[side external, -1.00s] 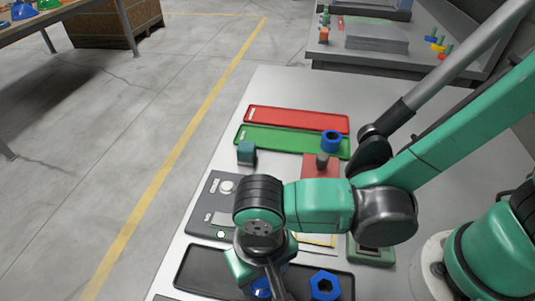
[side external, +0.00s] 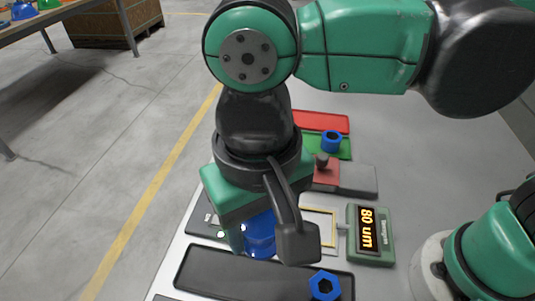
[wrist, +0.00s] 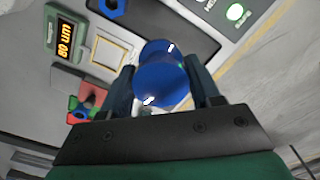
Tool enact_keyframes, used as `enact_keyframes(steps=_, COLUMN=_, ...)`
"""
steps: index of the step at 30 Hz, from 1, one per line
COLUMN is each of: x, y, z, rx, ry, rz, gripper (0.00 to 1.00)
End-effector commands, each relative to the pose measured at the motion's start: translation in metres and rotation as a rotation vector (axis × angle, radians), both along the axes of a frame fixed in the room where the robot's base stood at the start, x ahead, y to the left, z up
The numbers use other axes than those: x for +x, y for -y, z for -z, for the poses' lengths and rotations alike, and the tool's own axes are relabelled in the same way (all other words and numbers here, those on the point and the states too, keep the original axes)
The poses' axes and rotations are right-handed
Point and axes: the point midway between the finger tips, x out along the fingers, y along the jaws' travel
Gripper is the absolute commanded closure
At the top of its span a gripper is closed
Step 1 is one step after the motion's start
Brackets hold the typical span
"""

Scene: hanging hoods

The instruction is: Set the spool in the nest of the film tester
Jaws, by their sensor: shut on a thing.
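My gripper (side external: 264,238) is shut on a blue flanged spool (side external: 259,234), held above the bench close to the black tray. In the wrist view the spool (wrist: 160,82) sits between the two fingers of my gripper (wrist: 163,86). A green device (side external: 370,236) with a lit "80 um" readout stands to the right; it also shows in the wrist view (wrist: 67,38). A yellow-framed plate (side external: 320,212) lies beside it. A dark panel (side external: 203,224) is partly hidden behind my gripper. I cannot tell which of these holds the nest.
Red (side external: 322,122) and green (side external: 340,153) trays lie behind, with another blue ring (side external: 331,140). A red and grey block with a dark knob (side external: 321,160) stands near them.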

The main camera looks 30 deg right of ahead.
Motion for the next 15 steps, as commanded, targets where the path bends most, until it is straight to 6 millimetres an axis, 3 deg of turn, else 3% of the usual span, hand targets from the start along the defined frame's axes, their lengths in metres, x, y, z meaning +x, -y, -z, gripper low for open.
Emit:
enact_keyframes(steps=3, x=0.000, y=0.000, z=-0.025, rx=0.000, ry=0.000, rz=0.000, gripper=1.00)
enact_keyframes(steps=9, x=0.000, y=0.000, z=-0.053, rx=0.000, ry=0.000, rz=0.000, gripper=1.00)
enact_keyframes(steps=12, x=0.002, y=0.002, z=-0.058, rx=0.000, ry=0.000, rz=0.008, gripper=1.00)
enact_keyframes(steps=15, x=0.009, y=0.012, z=-0.049, rx=0.000, ry=0.000, rz=0.047, gripper=1.00)
